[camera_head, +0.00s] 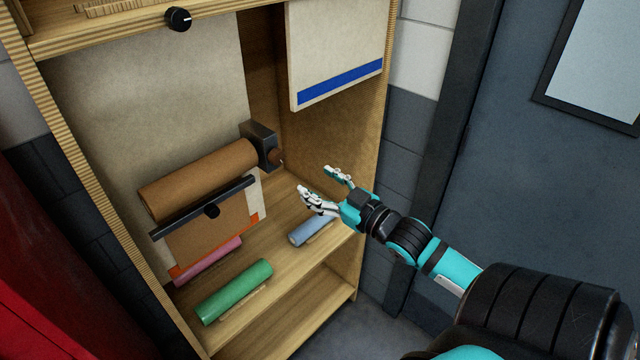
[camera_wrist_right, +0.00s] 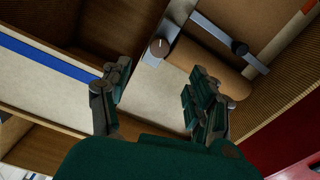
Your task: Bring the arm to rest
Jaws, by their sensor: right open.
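My right gripper (camera_head: 318,187) is open and empty in front of the wooden cabinet, beside the end of the brown paper roll and above the blue roll. Its two spread fingers also show in the right wrist view (camera_wrist_right: 155,95), with nothing between them. My right arm (camera_head: 410,238) stretches in from the lower right of the head view. My left gripper is in neither view.
The cabinet (camera_head: 375,100) holds a brown roll (camera_head: 200,180) on a dark bracket, with a black bar (camera_head: 205,207) in front. Green (camera_head: 235,290), pink (camera_head: 207,262) and blue (camera_head: 310,230) rolls lie on its shelf. A blue-striped panel (camera_head: 335,50) hangs above. A grey door (camera_head: 540,190) stands right.

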